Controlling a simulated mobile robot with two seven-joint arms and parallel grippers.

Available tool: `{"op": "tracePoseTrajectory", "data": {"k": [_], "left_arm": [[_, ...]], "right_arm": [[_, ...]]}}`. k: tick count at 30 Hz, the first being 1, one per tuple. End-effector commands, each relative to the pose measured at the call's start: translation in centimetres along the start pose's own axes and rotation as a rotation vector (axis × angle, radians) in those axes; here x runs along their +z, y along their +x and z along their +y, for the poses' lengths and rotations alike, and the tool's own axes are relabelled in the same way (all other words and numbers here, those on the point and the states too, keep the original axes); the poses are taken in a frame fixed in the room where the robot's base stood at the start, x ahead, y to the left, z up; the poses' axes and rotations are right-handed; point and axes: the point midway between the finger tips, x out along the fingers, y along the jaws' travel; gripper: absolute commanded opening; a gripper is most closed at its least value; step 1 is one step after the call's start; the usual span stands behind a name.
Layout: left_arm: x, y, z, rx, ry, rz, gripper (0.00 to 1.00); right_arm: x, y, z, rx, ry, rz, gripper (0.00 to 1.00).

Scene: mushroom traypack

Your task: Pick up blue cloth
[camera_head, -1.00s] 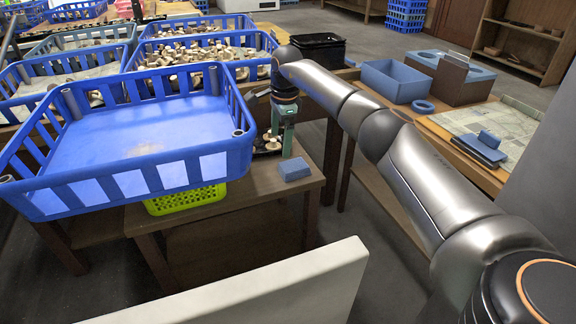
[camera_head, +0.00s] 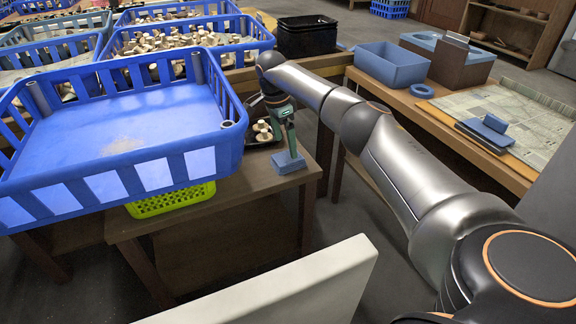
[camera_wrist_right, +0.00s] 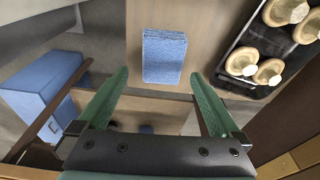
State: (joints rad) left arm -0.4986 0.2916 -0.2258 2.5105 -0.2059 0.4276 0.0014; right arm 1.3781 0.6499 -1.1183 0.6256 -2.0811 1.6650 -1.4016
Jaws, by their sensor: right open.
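The blue cloth (camera_head: 287,162) is a small folded block lying on the small wooden table, near its right front edge. In the right wrist view the blue cloth (camera_wrist_right: 164,56) lies ahead of and between the two green fingers, with nothing gripping it. My right gripper (camera_head: 290,150) points down just over the cloth, and its fingers partly hide it. In the right wrist view the right gripper (camera_wrist_right: 160,88) is open and empty, with its fingers wide apart. My left gripper is not in view.
A black tray of mushrooms (camera_wrist_right: 236,88) sits beside the cloth. A large empty blue crate (camera_head: 190,145) stands left of the gripper, above a green crate (camera_head: 170,200). A blue bin (camera_head: 392,65) and a stack of blue items (camera_head: 486,134) are on the right table.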

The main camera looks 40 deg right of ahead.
Motion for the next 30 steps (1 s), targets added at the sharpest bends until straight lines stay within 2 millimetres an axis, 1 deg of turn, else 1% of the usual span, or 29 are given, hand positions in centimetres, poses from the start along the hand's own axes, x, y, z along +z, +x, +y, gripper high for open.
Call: {"op": "tracePoseTrajectory", "data": {"k": [1,5,9,13,30], "left_arm": [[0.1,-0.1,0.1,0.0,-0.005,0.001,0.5],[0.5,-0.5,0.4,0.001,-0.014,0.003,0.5],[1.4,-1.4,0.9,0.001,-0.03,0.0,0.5],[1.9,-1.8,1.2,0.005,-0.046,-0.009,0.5],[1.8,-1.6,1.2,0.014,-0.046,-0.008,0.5]], "right_arm": [[0.1,0.5,0.0,0.0,-0.001,-0.001,1.0],[0.1,1.6,-0.1,0.0,0.0,-0.002,1.0],[0.0,3.8,-0.1,0.001,0.0,-0.001,1.0],[-0.1,5.4,-0.1,0.001,0.0,-0.001,1.0],[-0.1,5.7,-0.1,-0.001,-0.001,-0.001,1.0]]}}
